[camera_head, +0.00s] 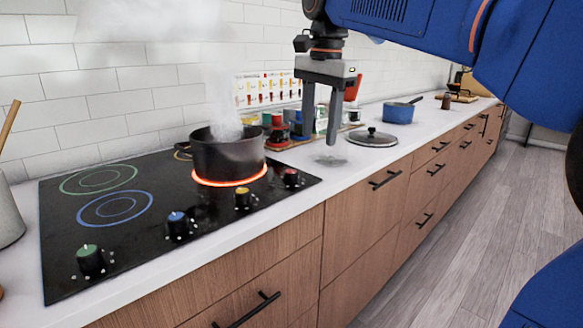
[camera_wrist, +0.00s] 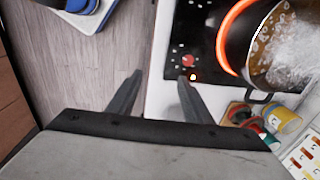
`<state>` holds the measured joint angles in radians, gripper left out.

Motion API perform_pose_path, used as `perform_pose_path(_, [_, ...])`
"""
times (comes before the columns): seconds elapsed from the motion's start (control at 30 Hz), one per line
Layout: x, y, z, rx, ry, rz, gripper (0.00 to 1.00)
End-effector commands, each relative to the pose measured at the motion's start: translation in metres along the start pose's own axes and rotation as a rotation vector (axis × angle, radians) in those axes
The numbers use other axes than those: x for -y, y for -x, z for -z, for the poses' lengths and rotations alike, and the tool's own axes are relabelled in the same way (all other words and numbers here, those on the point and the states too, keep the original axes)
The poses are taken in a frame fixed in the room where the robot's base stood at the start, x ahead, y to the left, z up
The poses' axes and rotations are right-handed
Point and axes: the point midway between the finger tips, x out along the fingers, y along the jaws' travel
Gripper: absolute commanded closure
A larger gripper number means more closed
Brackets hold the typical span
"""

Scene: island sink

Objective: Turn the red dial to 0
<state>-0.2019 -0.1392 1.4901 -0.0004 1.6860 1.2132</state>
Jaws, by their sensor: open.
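The red dial (camera_head: 291,177) is on the right front corner of the black cooktop (camera_head: 130,210). In the wrist view the red dial (camera_wrist: 188,60) shows beyond the fingertips, with a small lit orange light beside it. A dark pot (camera_head: 228,152) steams on a glowing red ring next to the dial. My gripper (camera_head: 318,143) is open and empty above the counter, right of the cooktop and apart from the dial. The dial's exact setting is too small to read.
Green (camera_head: 90,258), blue (camera_head: 178,224) and yellow (camera_head: 243,198) dials line the cooktop's front edge. Small jars (camera_head: 277,130) stand behind my gripper. A glass lid (camera_head: 372,137) and a blue pot (camera_head: 398,112) are on the counter to the right.

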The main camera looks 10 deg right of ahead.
Motion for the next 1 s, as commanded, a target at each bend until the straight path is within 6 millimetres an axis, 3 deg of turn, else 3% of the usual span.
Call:
perform_pose_path(0.1, [0.034, 0.019, 0.0, 0.012, -0.114, -0.033, 0.54])
perform_pose_path(0.23, [0.061, 0.035, -0.003, 0.019, -0.228, -0.067, 0.54])
perform_pose_path(0.4, [0.08, 0.046, -0.006, 0.02, -0.321, -0.095, 0.54])
perform_pose_path(0.53, [0.084, 0.048, -0.007, 0.02, -0.348, -0.103, 0.54])
perform_pose_path(0.77, [0.082, 0.026, -0.008, 0.02, -0.351, -0.106, 0.54])
perform_pose_path(1.0, [0.077, -0.015, -0.01, 0.02, -0.35, -0.106, 0.54])
